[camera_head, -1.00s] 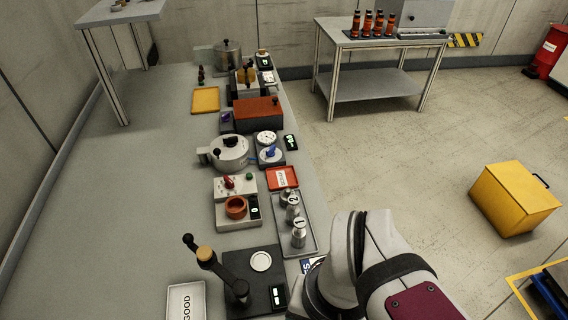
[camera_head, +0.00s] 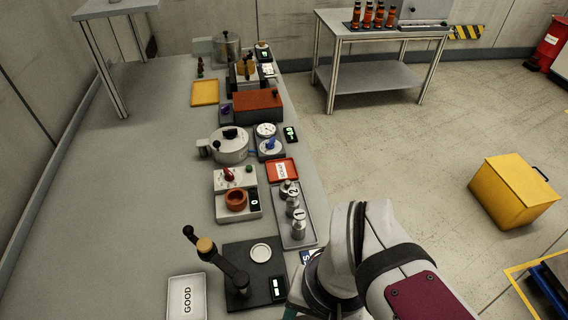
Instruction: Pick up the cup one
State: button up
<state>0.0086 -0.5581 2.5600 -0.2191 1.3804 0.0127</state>
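A metal cup-like piece marked 1 (camera_head: 299,228) stands upright at the near end of a grey tray (camera_head: 308,238) on the bench. Behind it is a similar piece marked 2 (camera_head: 292,206), and a third metal piece (camera_head: 287,188) stands at the far end. A reddish-brown cup (camera_head: 236,200) sits on a white device left of the tray, with a small display beside it. My arm stands just right of and in front of the tray. My gripper's fingers do not show, so I cannot tell how they are set.
A dark lever device (camera_head: 240,285) stands at the front, with a white tray marked GOOD (camera_head: 187,297) to its left. A red tray (camera_head: 282,170) lies behind the metal pieces. A grey pot (camera_head: 229,146) stands farther back. The bench's left side is clear.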

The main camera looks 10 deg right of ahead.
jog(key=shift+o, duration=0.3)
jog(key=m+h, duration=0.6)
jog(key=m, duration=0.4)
send_over(296, 224)
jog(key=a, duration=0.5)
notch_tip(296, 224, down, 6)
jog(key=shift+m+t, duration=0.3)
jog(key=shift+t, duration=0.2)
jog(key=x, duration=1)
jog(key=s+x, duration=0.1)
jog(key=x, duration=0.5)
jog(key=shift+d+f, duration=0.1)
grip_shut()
